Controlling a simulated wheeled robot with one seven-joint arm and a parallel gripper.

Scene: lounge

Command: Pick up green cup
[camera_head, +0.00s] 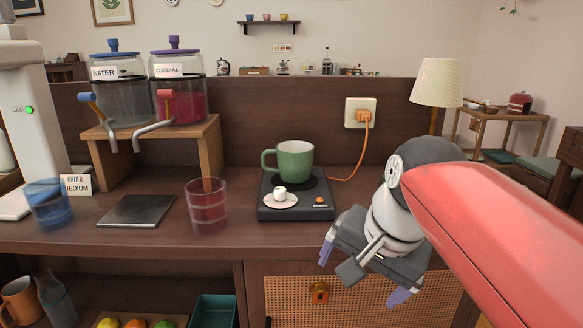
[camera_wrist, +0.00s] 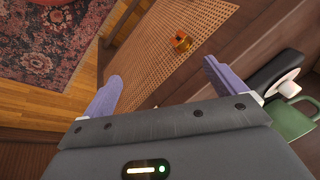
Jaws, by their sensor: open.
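The green cup (camera_head: 294,161) stands upright on a small black scale-like device (camera_head: 295,208) on the counter, its handle to the left. In the wrist view a green piece that looks like the cup (camera_wrist: 292,119) shows at the right edge, partly cut off. My gripper (camera_head: 362,278) is open and empty in front of the counter's front edge, right of the cup and lower than it. Its two purple fingers are spread in the wrist view (camera_wrist: 160,85), with the cane cabinet door behind them.
A red glass (camera_head: 207,206) stands to the left, near a dark flat pad (camera_head: 136,211). An orange cord (camera_head: 363,148) runs behind right. The counter right of the device looks clear.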

